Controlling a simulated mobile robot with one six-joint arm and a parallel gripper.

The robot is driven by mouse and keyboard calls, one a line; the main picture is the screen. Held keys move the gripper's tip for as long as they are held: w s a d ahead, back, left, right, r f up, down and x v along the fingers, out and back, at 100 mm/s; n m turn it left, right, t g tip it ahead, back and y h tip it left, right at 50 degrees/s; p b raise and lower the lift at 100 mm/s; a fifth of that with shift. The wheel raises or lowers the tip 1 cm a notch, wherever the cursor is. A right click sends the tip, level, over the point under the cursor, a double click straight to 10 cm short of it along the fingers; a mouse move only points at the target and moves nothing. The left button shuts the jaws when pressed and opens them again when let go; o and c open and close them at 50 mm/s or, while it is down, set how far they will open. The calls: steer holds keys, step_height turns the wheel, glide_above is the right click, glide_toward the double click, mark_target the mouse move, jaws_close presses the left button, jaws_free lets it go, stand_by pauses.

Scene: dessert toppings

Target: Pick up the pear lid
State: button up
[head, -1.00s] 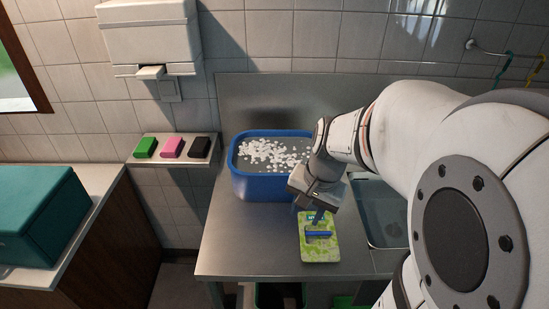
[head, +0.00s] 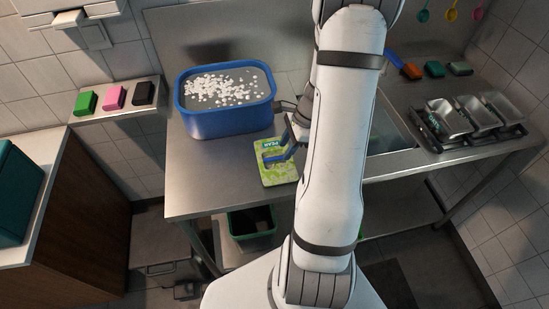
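The pear lid (head: 281,174) is a flat, green-patterned rectangle with a "PEAR" label and a blue handle. It lies on the steel counter, right in front of the blue tub. My gripper (head: 288,150) is at the lid's right side, close to the blue handle. My arm hides most of the gripper and the lid's right edge. I cannot tell whether the fingers touch or enclose the handle, or whether they are open or shut.
The blue tub (head: 228,122) of water with white pieces stands behind the lid. A shelf at left holds green (head: 86,102), pink (head: 115,97) and black blocks (head: 144,92). Metal trays (head: 449,118) sit at right. The counter left of the lid is bare (head: 205,175).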

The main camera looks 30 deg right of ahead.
mark_target(281, 156)
steer(key=x, duration=0.3)
steer(key=shift+f, duration=0.2)
jaws_close()
